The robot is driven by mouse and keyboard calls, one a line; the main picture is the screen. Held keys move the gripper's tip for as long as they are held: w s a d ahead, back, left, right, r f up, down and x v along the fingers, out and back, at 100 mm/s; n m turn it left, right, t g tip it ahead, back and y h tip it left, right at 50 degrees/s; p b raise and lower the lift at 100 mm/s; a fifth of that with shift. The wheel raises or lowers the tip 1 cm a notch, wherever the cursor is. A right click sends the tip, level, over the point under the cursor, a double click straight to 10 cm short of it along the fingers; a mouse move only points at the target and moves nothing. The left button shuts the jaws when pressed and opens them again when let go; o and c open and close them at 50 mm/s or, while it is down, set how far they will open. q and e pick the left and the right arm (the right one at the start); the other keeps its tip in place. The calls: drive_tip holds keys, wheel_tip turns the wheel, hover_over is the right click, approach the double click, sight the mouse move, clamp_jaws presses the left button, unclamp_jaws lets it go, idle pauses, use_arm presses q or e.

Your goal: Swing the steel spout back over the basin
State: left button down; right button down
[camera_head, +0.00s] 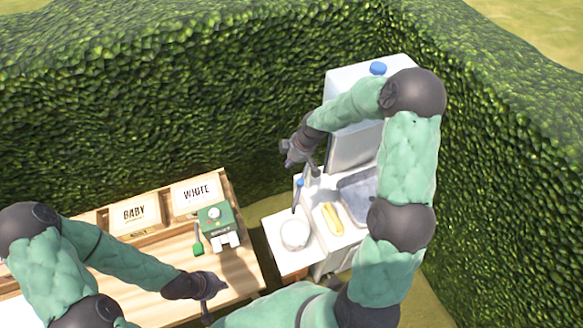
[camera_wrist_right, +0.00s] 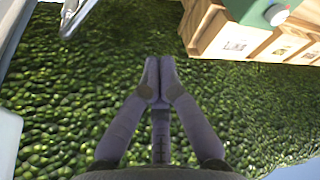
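The sink unit stands at the right of the head view, with its grey basin (camera_head: 357,188) sunk in the white top. A steel tube that looks like the spout (camera_wrist_right: 78,16) shows at the upper left of the right wrist view. In the head view, the spout is hard to separate from the gripper near the basin's left edge. My right gripper (camera_head: 291,152) is above and left of the basin. In its wrist view the fingers (camera_wrist_right: 159,78) are together and empty, apart from the tube. My left gripper (camera_head: 208,290) is low over the wooden table; its finger opening is unclear.
A white tank (camera_head: 345,78) with a blue cap stands behind the basin. A yellow item (camera_head: 332,218) and a round white dish (camera_head: 296,234) lie in front. A wooden table (camera_head: 182,255) with labelled boxes and a green device (camera_head: 216,218) is left. Hedges (camera_head: 250,90) enclose the area.

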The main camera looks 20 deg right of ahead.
sight(302, 182)
drive_tip(key=p+x, duration=0.2)
drive_tip(key=x, duration=0.7)
drive_tip(key=s+d, duration=0.1)
drive_tip(key=s+d+p, duration=0.1)
drive_tip(key=s, duration=0.1)
drive_tip(key=shift+s+d+f, duration=0.1)
drive_tip(key=shift+d, duration=0.2)
